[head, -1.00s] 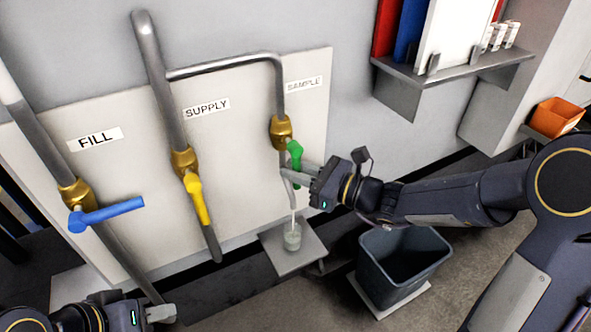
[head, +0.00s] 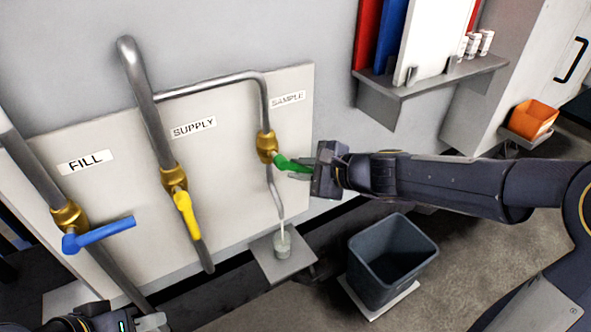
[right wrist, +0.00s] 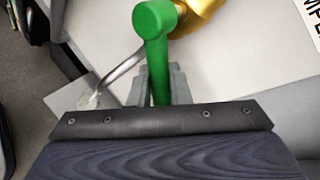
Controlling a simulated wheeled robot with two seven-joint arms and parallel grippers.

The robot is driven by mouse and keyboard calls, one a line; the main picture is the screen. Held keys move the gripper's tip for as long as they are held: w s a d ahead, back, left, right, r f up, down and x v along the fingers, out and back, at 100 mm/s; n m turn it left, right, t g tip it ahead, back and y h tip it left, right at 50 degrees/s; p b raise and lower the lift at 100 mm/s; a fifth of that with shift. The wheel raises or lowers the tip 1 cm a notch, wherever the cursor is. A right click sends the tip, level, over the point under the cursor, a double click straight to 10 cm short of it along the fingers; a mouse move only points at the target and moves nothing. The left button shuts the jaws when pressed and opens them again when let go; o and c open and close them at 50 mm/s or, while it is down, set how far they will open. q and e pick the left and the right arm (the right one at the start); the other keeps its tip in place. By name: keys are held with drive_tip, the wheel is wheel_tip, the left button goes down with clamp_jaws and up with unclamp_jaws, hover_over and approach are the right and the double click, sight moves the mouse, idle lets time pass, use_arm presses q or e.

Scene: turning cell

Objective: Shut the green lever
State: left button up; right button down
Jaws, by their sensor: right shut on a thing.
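The green lever (head: 290,163) sits on the brass valve (head: 267,146) under the SAMPLE label. It points right, crosswise to its pipe and sloping slightly down. My right gripper (head: 305,167) is shut on the lever's outer end. In the right wrist view the green lever (right wrist: 154,50) runs down between the fingers (right wrist: 160,85). A pale stream falls from the thin spout (head: 275,200) into a clear cup (head: 283,243). My left gripper (head: 150,321) is at the bottom left, away from the lever; its fingertips are too small to read.
The blue lever (head: 105,232) at FILL points right, across its pipe. The yellow lever (head: 187,216) at SUPPLY points down along its pipe. The cup stands on a small grey shelf (head: 267,262). A dark bin (head: 375,262) stands below my right arm. A wall shelf (head: 440,80) holds binders.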

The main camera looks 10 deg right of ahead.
drive_tip(key=r+n+h+p, duration=0.2)
drive_tip(key=shift+w+d+r+t+p, duration=0.1)
drive_tip(key=shift+w+d+t+p, duration=0.05)
drive_tip(key=shift+d+t+p, duration=0.2)
drive_tip(key=n+h+p, duration=0.1)
drive_tip(key=r+n+h+p, duration=0.1)
drive_tip(key=p, duration=0.1)
drive_tip(key=shift+w+d+r+t+h, duration=0.1)
drive_tip(key=shift+d+r+t+h, duration=0.1)
drive_tip(key=shift+r+t+h, duration=0.1)
drive_tip(key=shift+p, duration=0.4)
drive_tip(key=shift+h, duration=0.3)
drive_tip(key=c, duration=1.4)
unclamp_jaws()
drive_tip(key=p+v, duration=0.4)
drive_tip(key=v, duration=0.4)
